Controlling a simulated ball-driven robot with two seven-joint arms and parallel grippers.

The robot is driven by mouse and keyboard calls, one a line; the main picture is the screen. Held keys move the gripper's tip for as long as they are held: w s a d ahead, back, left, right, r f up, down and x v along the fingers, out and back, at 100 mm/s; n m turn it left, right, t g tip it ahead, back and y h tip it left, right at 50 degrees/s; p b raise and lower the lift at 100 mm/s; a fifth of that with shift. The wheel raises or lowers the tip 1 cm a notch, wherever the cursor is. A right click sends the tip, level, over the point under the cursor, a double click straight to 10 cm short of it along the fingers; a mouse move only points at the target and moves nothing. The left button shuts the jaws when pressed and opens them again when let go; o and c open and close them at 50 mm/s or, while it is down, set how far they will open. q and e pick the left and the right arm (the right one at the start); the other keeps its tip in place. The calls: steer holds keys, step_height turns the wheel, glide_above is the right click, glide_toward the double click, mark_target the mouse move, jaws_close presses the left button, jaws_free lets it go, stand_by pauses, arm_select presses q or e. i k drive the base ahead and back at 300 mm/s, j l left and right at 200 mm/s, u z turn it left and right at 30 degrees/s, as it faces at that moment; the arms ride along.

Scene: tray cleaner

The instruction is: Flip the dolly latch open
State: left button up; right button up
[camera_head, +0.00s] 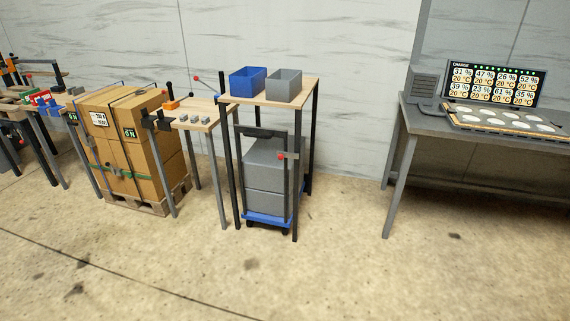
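A dolly with a blue base (268,219) stands on the floor beneath a tall wooden-topped table (272,92). It carries stacked grey crates (265,178). A black bar (263,132) shows above the crates. A small red knob (281,156) on a short bar sits at the front right of the crates, beside an upright grey post. The knob may belong to the dolly latch; it is too small to tell whether the latch is open or shut. Neither of my grippers is in view.
A blue bin (248,80) and a grey bin (284,84) sit on the tall table. A lower table (190,115) and strapped cardboard boxes (138,165) on a pallet stand left. A grey desk (450,126) with a charging display stands right. The front floor is clear.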

mark_target(280, 155)
steer(key=i+z, duration=0.1)
steer(key=i, duration=0.5)
steer(key=i+j+z, duration=0.1)
steer(key=i, duration=0.45)
steer(key=i+j+z, duration=0.15)
steer(key=i, duration=0.4)
steer(key=i+j+z, duration=0.1)
steer(key=i, duration=0.5)
